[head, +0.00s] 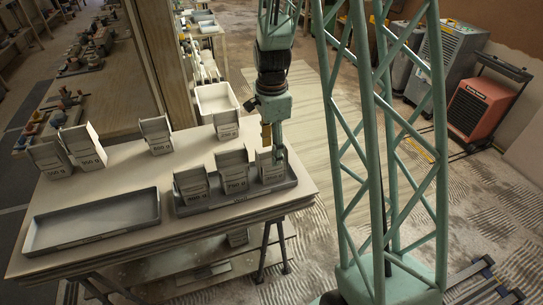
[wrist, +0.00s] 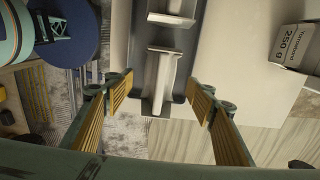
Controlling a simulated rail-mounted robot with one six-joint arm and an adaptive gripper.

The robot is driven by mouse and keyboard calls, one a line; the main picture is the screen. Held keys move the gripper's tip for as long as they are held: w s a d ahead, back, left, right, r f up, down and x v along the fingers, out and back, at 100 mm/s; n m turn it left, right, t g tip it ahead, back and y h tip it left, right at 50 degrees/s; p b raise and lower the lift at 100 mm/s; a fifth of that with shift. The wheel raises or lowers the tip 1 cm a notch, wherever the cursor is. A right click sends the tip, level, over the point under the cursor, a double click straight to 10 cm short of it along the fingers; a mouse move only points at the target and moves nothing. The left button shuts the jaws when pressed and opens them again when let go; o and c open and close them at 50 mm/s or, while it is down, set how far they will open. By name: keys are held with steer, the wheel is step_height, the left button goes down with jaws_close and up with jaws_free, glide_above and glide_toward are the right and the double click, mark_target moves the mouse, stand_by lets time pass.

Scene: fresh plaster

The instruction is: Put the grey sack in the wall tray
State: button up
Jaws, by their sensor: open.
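My gripper (head: 273,146) is open above the right end of the right-hand tray (head: 240,205). In the wrist view its fingers (wrist: 161,85) stand apart, with the folded top of a pale grey sack (wrist: 160,72) between them and gaps on both sides. That sack (head: 270,172) stands upright at the tray's right end, partly hidden by the gripper. Two other pale sacks, a middle one (head: 233,177) and a left one (head: 194,188), stand in the same tray. An empty grey tray (head: 97,224) lies at left. Neither tray's label is readable enough to tell which is the wall tray.
Several more pale sacks stand at the table's back: one at far left (head: 50,162), one marked 800 g (head: 84,150), one in the middle (head: 157,138) and one marked 250 g (head: 226,125), also in the wrist view (wrist: 296,45). A white bin (head: 216,98) stands behind.

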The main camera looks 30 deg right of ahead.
steer(key=shift+r, duration=1.6)
steer(key=shift+r, duration=0.1)
steer(key=shift+s+a+r, duration=0.15)
steer(key=shift+a+r, duration=0.1)
steer(key=shift+r, duration=0.35)
steer(key=s+a+r+n+t, duration=0.1)
steer(key=s+a+r+n, duration=0.45)
steer(key=r, duration=0.45)
steer(key=s+a+r+n+t, duration=0.1)
steer(key=s+a+r+n, duration=0.4)
steer(key=r, duration=0.5)
steer(key=s+a+r+n, duration=0.2)
steer(key=s+r+n, duration=0.1)
steer(key=s, duration=0.4)
steer(key=s+a+r+n+t, duration=0.1)
steer(key=s+a+r+n, duration=0.1)
steer(key=s, duration=0.6)
steer(key=s+a+r+n+t, duration=0.1)
steer(key=s+a+r+n, duration=0.1)
steer(key=s+r+n, duration=0.2)
steer(key=s+n, duration=0.1)
steer(key=s, duration=0.2)
steer(key=shift+s+a, duration=0.15)
steer(key=shift+s, duration=0.05)
